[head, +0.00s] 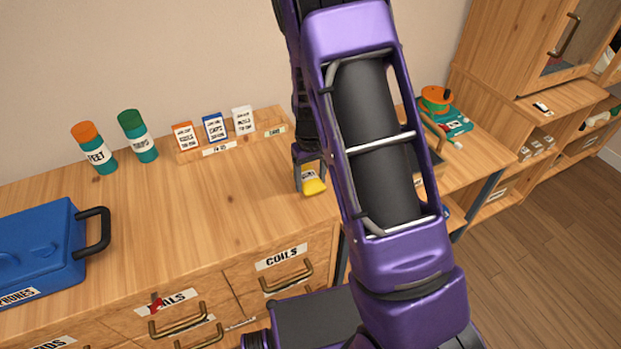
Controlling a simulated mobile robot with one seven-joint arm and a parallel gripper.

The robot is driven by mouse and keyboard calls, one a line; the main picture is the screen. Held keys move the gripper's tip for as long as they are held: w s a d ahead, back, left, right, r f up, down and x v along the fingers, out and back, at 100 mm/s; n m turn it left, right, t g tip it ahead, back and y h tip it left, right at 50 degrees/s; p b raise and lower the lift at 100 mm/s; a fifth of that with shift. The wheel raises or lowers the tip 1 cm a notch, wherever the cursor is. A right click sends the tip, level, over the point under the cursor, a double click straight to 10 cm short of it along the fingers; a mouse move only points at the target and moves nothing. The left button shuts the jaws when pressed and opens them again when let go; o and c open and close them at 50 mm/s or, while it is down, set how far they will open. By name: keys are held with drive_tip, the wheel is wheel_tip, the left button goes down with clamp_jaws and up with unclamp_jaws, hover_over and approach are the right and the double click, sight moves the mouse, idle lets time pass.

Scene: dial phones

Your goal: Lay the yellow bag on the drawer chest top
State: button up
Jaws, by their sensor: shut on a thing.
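The yellow bag (313,186) hangs at my gripper (309,170), with a pale label on its upper part. My gripper is shut on it, and my purple arm partly hides the area to its right. The bag is over the right part of the drawer chest top (220,215), near its right end. I cannot tell whether the bag touches the wood. The chest has labelled drawers with metal handles, one marked COILS (283,258).
A blue case (40,245) lies at the left of the top. Two teal canisters (95,148) and a wooden rack (225,148) with small boxes stand at the back. The middle of the top is clear. A lower surface at right holds a green and orange object (452,122).

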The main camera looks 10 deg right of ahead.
sight(311, 179)
drive_tip(key=shift+f, duration=0.1)
drive_tip(key=shift+f, duration=0.15)
drive_tip(key=o, duration=1.4)
drive_tip(key=shift+c, duration=0.2)
wheel_tip(311, 179, up, 12)
drive_tip(key=p, duration=0.1)
drive_tip(key=shift+r, duration=0.25)
